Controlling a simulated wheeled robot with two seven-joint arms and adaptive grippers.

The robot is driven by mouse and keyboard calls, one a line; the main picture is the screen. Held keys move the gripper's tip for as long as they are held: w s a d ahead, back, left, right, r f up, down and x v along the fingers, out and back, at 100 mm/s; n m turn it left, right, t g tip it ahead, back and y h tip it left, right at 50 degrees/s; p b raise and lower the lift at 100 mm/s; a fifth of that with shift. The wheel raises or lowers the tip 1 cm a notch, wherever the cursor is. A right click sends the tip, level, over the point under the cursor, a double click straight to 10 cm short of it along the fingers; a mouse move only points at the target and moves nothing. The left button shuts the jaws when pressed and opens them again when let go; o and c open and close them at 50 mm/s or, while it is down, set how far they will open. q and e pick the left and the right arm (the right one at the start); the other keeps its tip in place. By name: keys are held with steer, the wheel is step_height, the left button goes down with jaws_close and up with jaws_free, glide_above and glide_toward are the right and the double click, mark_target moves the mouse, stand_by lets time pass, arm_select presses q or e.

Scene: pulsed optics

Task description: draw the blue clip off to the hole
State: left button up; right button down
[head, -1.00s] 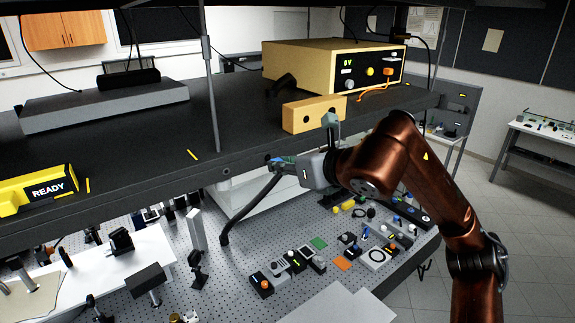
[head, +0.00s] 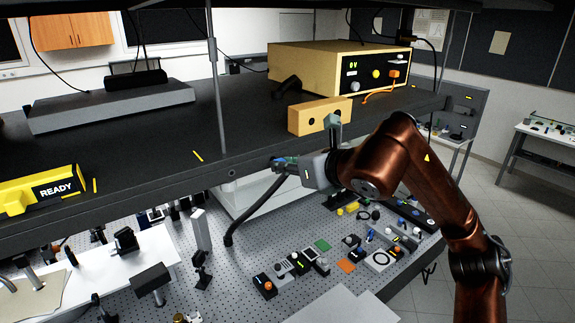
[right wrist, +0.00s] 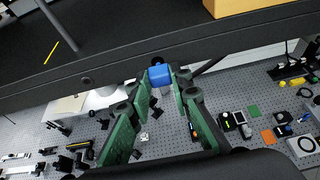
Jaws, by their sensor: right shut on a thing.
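The blue clip (right wrist: 160,76) is a small rounded blue piece at the front edge of the dark shelf (right wrist: 110,75). In the head view it is a tiny bit of blue (head: 276,163), mostly hidden by my gripper. My right gripper (head: 284,163) is shut on the clip, with its green-padded fingers on either side of it. A thick dark cable (head: 256,208) hangs from beside the clip down toward the bench. A small round dark hole (right wrist: 87,81) shows in the shelf's front edge, left of the clip. My left gripper is not in view.
A yellow block (head: 320,115) with dark round holes and a cream power unit (head: 340,68) stand on the shelf above the gripper. A thin upright post (head: 217,90) rises near the hole. Below, the perforated bench (head: 235,270) carries many small optics.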

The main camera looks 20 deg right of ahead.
steer(key=shift+w+a, duration=0.2)
steer(key=shift+w, duration=0.15)
steer(key=shift+w, duration=0.25)
steer(key=shift+s, duration=0.2)
steer(key=shift+w, duration=0.2)
steer(key=c, duration=2)
jaws_free()
steer(key=shift+w+a, duration=0.2)
steer(key=shift+w, duration=0.1)
steer(key=o, duration=0.3)
steer(key=shift+s+d, duration=0.15)
steer(key=shift+s, duration=0.05)
